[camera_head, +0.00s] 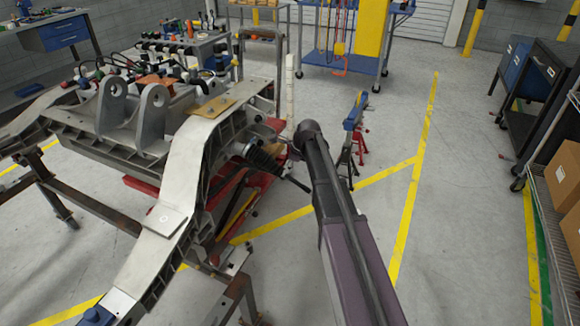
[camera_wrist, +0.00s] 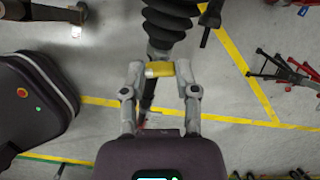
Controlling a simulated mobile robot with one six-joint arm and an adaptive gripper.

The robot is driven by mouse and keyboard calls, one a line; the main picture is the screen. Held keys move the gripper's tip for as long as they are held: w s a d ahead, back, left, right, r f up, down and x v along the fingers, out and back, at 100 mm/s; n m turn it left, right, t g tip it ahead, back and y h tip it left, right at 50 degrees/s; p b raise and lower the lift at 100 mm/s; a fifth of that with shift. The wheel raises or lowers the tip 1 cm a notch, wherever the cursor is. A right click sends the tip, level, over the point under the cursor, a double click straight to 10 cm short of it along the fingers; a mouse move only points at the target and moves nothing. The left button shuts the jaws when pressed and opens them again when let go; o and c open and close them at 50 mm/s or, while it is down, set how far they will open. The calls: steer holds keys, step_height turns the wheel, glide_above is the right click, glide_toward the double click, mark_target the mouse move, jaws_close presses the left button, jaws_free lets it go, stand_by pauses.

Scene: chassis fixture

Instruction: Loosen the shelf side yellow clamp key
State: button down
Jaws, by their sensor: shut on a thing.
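The yellow clamp key (camera_wrist: 160,69) shows in the wrist view between the two fingertips of my gripper (camera_wrist: 160,72). My gripper is shut on it, with one finger at each end of the yellow piece. The key sits just below a black ribbed bellows (camera_wrist: 168,22), and a dark rod continues below it. In the head view, the bellows (camera_head: 264,158) hangs at the right side of the metal chassis (camera_head: 200,150). The clamp key cannot be made out there; my arm and wrist are near it and hide part of the area.
A wire shelf (camera_head: 545,205) with cardboard boxes (camera_head: 567,168) stands at the right. A blue and red stand (camera_head: 354,130) is on the floor beyond my arm. Steel stand legs (camera_head: 235,300) support the chassis. The floor between chassis and shelf is mostly clear, with yellow lines.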

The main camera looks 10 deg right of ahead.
steer(key=n, duration=0.4)
steer(key=shift+s+a+n, duration=0.15)
steer(key=shift+s+n, duration=0.05)
steer(key=shift+n, duration=0.1)
steer(key=n, duration=0.4)
steer(key=shift+s+n, duration=0.1)
steer(key=shift+n, duration=0.2)
steer(key=n, duration=0.4)
steer(key=shift+f+n, duration=0.1)
steer(key=shift+n, duration=0.2)
steer(key=n, duration=0.4)
steer(key=shift+t+b, duration=0.3)
steer(key=n, duration=0.6)
steer(key=shift+n+y, duration=0.3)
steer(key=shift+n, duration=0.1)
steer(key=n, duration=0.7)
steer(key=shift+d, duration=0.25)
